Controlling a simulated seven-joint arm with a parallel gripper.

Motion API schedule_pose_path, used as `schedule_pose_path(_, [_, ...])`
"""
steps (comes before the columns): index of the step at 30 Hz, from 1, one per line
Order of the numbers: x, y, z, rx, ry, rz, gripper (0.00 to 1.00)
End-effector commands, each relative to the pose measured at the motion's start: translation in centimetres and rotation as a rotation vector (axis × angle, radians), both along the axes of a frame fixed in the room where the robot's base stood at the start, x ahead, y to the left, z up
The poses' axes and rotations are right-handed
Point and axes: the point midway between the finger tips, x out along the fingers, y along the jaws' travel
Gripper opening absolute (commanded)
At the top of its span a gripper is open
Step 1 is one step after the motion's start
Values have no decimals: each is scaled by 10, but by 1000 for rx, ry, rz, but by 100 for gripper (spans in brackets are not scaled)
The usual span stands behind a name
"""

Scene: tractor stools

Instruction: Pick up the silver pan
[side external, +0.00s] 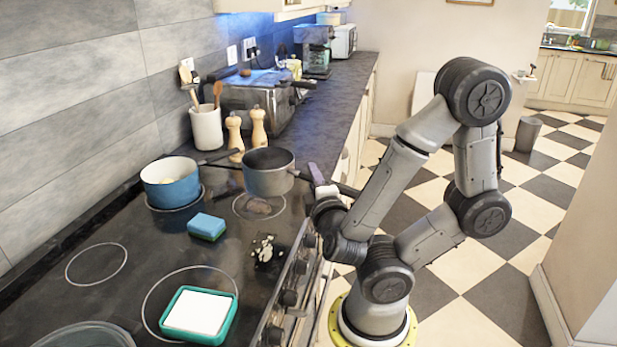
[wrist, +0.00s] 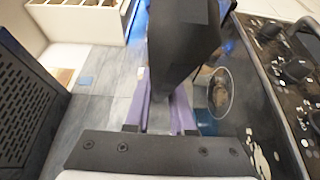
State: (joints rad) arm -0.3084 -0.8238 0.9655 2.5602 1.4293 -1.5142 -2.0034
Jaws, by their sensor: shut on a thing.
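The silver pan (side external: 268,173) is upright in the side view, beside the blue pot, and appears raised above the hob. The burner ring below it is largely uncovered. Its dark handle points right, to my gripper (side external: 318,176), which is shut on it. In the wrist view, the dark handle (wrist: 180,45) fills the upper middle, between the purple fingers of my gripper (wrist: 162,88). The fingertips are partly hidden by the handle, and the pan's bowl cannot be made out there.
A blue pot (side external: 171,182) stands left of the pan, its handle reaching behind it. Pepper mills (side external: 257,126) and a utensil jar (side external: 206,128) stand behind.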

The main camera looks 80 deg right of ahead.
Motion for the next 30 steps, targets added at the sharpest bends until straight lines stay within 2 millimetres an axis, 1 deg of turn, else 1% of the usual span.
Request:
schedule_pose_path(3, [-4, 7, 5, 0, -11, 9, 0])
schedule_pose_path(15, [-19, 23, 13, 7, -8, 6, 0])
schedule_pose_path(30, [-26, 28, 16, 6, 2, -1, 0])
